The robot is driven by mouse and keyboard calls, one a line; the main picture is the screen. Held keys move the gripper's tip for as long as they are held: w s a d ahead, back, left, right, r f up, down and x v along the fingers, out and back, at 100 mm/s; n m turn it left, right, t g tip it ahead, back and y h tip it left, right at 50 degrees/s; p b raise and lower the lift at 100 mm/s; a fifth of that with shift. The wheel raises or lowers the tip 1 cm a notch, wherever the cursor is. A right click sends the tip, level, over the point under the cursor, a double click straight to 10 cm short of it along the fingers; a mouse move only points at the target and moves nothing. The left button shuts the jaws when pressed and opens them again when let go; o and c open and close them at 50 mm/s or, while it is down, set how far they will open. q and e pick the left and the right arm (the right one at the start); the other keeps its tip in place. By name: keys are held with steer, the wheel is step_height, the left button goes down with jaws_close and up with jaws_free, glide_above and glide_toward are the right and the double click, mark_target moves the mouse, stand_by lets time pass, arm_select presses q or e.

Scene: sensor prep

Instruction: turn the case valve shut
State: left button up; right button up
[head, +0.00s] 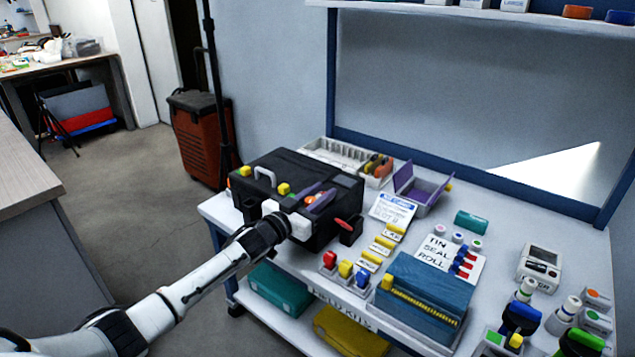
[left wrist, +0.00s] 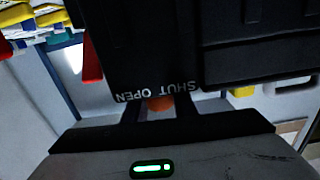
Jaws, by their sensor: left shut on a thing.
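The black case (head: 330,228) stands at the left end of the white workbench, with yellow latches and a pale handle on top. My left gripper (head: 288,212) is up against the case's front side; its fingertips are hard to see there. In the left wrist view the orange case valve (left wrist: 160,103) sits between the two dark fingers of my left gripper (left wrist: 158,112), which are shut on it. The words SHUT and OPEN show upside down on the case (left wrist: 240,50) beside the valve. Most of the valve is hidden, so its turn angle cannot be told. My right gripper is not in view.
On the bench (head: 460,215) right of the case are a purple-lined box (head: 424,188), a label card (head: 392,209), coloured blocks and a blue case (head: 425,290). A lower shelf holds a green case (head: 280,290) and a yellow case (head: 350,333). Floor left of the bench is open.

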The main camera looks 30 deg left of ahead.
arm_select(q)
steer(key=m+h, duration=0.2)
steer(key=h, duration=0.1)
steer(key=shift+d+g+b, duration=0.15)
steer(key=shift+g+b, duration=0.15)
steer(key=shift+b, duration=0.1)
steer(key=shift+s+d+m+g+h+b, duration=0.1)
steer(key=shift+d+m+g+h+b, duration=0.1)
steer(key=shift+m+h, duration=0.25)
steer(key=shift+s+d+m+g+h+b, duration=0.1)
steer(key=shift+m+h+b, duration=0.15)
steer(key=shift+h, duration=0.4)
steer(key=shift+d, duration=0.1)
steer(key=o, duration=1)
steer(key=shift+o, duration=0.2)
steer(key=p+v, duration=0.2)
steer(key=v, duration=0.8)
steer(key=shift+s, duration=0.1)
